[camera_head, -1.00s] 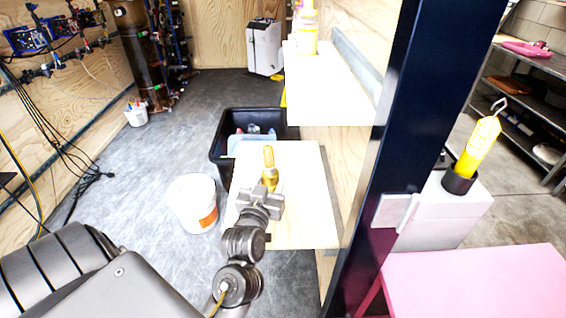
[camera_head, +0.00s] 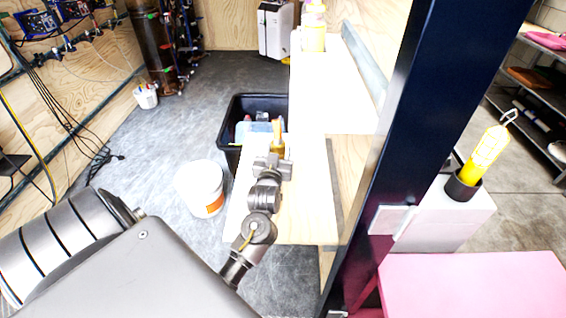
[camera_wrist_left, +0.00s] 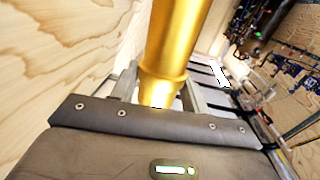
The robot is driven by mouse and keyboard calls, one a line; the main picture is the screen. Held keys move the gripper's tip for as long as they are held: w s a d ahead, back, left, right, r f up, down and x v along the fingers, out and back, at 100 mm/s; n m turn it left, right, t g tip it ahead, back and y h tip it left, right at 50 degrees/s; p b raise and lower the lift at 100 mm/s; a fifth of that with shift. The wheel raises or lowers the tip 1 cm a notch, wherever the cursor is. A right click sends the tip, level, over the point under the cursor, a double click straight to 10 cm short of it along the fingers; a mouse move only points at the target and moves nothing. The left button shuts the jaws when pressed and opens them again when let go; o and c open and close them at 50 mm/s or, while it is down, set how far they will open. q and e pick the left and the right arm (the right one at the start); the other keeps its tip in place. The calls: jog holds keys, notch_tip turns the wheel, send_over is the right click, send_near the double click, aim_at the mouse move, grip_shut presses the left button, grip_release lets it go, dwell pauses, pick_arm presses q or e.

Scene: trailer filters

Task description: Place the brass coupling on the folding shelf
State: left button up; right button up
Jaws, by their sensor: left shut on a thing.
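The brass coupling (camera_head: 278,139) is a gold, stepped cylinder. It stands up from my left gripper (camera_head: 273,160), which is shut on its lower part. The left wrist view also shows the coupling (camera_wrist_left: 172,45), rising close in front of the lens between the fingers. In the head view, gripper and coupling appear over the far part of a pale, flat shelf (camera_head: 300,205); I cannot tell the height of the gap. A second pale shelf (camera_head: 335,90) is higher up, behind and to the right. I cannot tell which one folds. My right gripper is out of view.
A dark post (camera_head: 420,120) stands right of the shelves. A yellow bottle (camera_head: 313,35) is on the upper shelf. A black crate (camera_head: 235,108) and a white bucket (camera_head: 200,187) are on the floor beside the lower shelf. The lower shelf's near part is clear.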

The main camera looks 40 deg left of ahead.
pick_arm(q)
jog(key=w+a+f, duration=0.1)
jog(key=w+f, duration=0.2)
jog(key=f, duration=0.5)
jog(key=shift+w, duration=0.4)
jog(key=shift+f, duration=0.2)
jog(key=o, duration=1.1)
